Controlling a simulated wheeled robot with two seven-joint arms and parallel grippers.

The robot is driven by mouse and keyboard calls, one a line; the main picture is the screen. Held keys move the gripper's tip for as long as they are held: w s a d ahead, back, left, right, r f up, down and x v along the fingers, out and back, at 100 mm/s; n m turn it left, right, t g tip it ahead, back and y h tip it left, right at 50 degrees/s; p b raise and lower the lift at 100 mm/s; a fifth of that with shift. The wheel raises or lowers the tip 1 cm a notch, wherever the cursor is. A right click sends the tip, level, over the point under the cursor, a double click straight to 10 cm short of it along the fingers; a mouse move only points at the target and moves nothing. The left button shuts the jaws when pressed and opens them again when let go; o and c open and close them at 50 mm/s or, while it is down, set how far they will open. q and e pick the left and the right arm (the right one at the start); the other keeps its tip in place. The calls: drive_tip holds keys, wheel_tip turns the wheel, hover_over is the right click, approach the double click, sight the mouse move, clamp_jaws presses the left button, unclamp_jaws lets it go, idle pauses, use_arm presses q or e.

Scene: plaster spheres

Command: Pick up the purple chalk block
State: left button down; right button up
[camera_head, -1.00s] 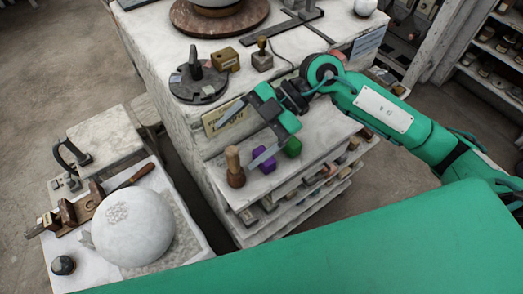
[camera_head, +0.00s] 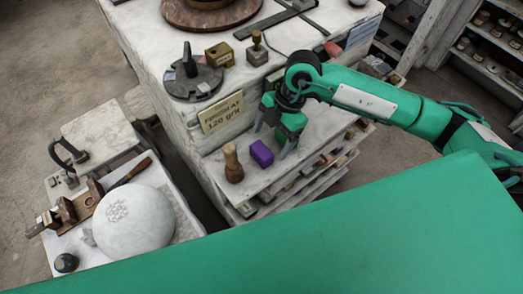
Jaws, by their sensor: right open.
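My right gripper (camera_head: 271,142) is open and points down at the shelf, just up and right of the purple block. One grey finger stands behind the block and the other to its right. Nothing is seen held. I cannot tell whether a finger touches either block. My left gripper is not in view.
The brown wooden-handled tool (camera_head: 232,164) stands upright close left of the purple block. A label sign (camera_head: 222,113) is on the cabinet face behind. Lower shelves hold several small blocks. A white plaster sphere (camera_head: 132,218) sits on a low tray at left.

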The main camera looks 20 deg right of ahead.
sight(264, 149)
drive_tip(key=x, duration=0.1)
drive_tip(key=p+x, duration=0.1)
drive_tip(key=x, duration=0.1)
drive_tip(key=p+x, duration=0.1)
drive_tip(key=shift+w+a+f, duration=0.3)
drive_tip(key=shift+f, duration=0.4)
drive_tip(key=c, duration=1.2)
